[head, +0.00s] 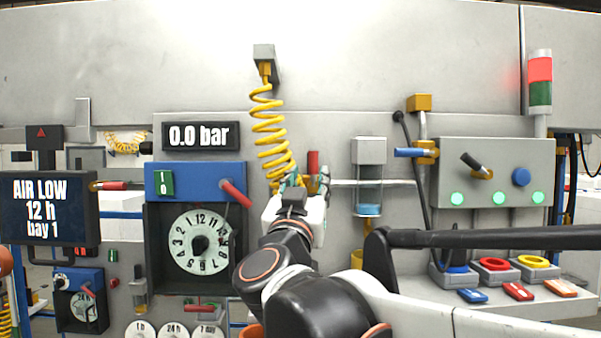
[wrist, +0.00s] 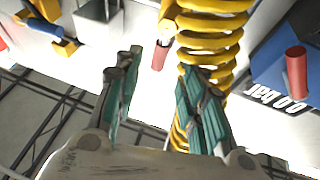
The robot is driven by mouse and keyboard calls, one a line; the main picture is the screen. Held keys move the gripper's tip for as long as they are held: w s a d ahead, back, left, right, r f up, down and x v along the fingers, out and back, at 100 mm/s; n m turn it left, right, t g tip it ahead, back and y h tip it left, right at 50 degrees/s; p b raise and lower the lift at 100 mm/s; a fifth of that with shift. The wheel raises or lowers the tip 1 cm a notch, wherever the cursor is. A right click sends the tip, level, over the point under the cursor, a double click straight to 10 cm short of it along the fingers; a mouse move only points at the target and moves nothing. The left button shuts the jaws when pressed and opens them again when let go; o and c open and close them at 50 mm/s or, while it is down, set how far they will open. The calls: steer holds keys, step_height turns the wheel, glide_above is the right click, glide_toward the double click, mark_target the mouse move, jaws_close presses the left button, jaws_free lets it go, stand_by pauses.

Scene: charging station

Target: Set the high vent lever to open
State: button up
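No label marks the high vent lever. A red-handled lever (head: 313,163) stands upright just behind my gripper (head: 307,181); its lower part is hidden. In the wrist view the red handle (wrist: 160,56) shows beyond and between the fingertips, joined to a brass fitting (wrist: 167,27). My gripper (wrist: 160,68) is open and empty, its teal-padded fingers apart. I cannot tell whether it touches the handle. Another red lever (head: 235,193) on the blue box is tilted. A blue-handled lever (head: 410,153) lies level on a brass valve.
A yellow coiled hose (head: 268,125) hangs close beside my gripper and passes behind one finger in the wrist view (wrist: 205,40). A clear cylinder with blue liquid (head: 369,190) stands to the right. The gauge display (head: 200,136) reads 0.0 bar. A grey box (head: 520,170) carries a black lever.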

steer(key=v, duration=0.3)
steer(key=shift+s+f, duration=0.15)
steer(key=shift+s, duration=0.1)
steer(key=shift+n+y, duration=0.3)
steer(key=shift+y, duration=0.1)
steer(key=s+d+f+n+g+y, duration=0.25)
steer(key=f+g+y, duration=0.2)
steer(key=f, duration=0.55)
steer(key=s+d+f+n+g+y, duration=0.1)
steer(key=s+f+n+g+y, duration=0.3)
steer(key=f, duration=0.6)
steer(key=s+d+f+m+g+h, duration=0.1)
steer(key=s+d+f+g, duration=0.1)
steer(key=s+d+f, duration=0.35)
steer(key=s+d+f+m+g+h+b, duration=0.1)
steer(key=s+d+f+m+g+h, duration=0.15)
steer(key=f, duration=0.55)
steer(key=s+d+f+m+g+h, duration=0.1)
steer(key=s+d+f+g, duration=0.1)
steer(key=s+d+f, duration=0.4)
step_height(320, 180, down, 33)
steer(key=w+a+b, duration=0.1)
steer(key=b, duration=3.1)
steer(key=shift+y, duration=0.3)
